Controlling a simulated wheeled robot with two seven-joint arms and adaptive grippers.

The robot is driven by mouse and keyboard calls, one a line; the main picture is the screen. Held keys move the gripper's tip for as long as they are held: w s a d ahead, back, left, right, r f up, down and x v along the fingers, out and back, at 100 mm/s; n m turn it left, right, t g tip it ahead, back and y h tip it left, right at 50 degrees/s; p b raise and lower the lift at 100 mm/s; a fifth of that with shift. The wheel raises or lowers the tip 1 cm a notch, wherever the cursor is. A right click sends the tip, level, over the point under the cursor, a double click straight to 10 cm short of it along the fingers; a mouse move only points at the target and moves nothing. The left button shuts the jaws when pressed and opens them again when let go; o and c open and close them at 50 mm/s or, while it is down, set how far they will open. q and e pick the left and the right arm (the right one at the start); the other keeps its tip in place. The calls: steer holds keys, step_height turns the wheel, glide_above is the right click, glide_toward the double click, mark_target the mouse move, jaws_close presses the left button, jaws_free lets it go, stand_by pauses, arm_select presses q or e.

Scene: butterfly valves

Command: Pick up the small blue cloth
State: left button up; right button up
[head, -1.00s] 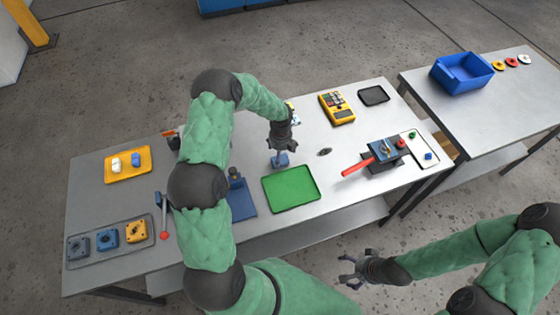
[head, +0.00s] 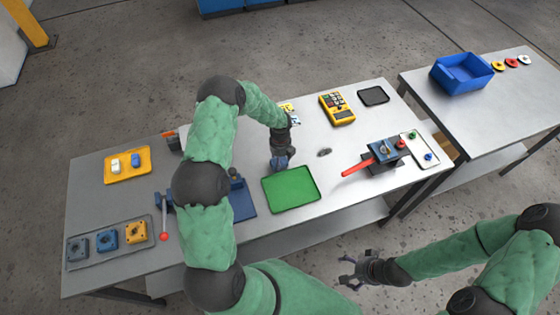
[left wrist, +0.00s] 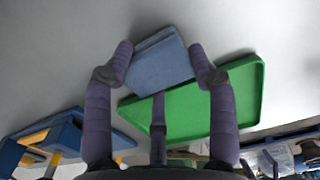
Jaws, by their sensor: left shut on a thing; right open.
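The small blue cloth (left wrist: 158,62) shows in the left wrist view as a folded blue-grey piece between my left gripper's fingers. In the head view the fingers mostly hide the cloth. In the left wrist view the cloth lies in front of the green tray (left wrist: 185,108); I cannot tell whether it still touches the table. My right gripper (head: 350,270) is open and empty, off the table's front side.
Right of the green tray stands a valve with a red lever (head: 358,167). A yellow meter (head: 338,108) and a black tray (head: 374,95) lie behind. A yellow tray (head: 112,175) and a grey tray (head: 88,263) are left. A blue bin (head: 446,83) stands on the second table.

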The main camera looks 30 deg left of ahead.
arm_select(q)
steer(key=shift+r, duration=0.1)
steer(key=shift+r, duration=0.7)
steer(key=s+d+r, duration=0.3)
steer(key=d+r, duration=0.8)
steer(key=d, duration=0.2)
steer(key=shift+s+d+r, duration=0.2)
steer(key=shift+s+d, duration=0.1)
steer(key=shift+c, duration=0.5)
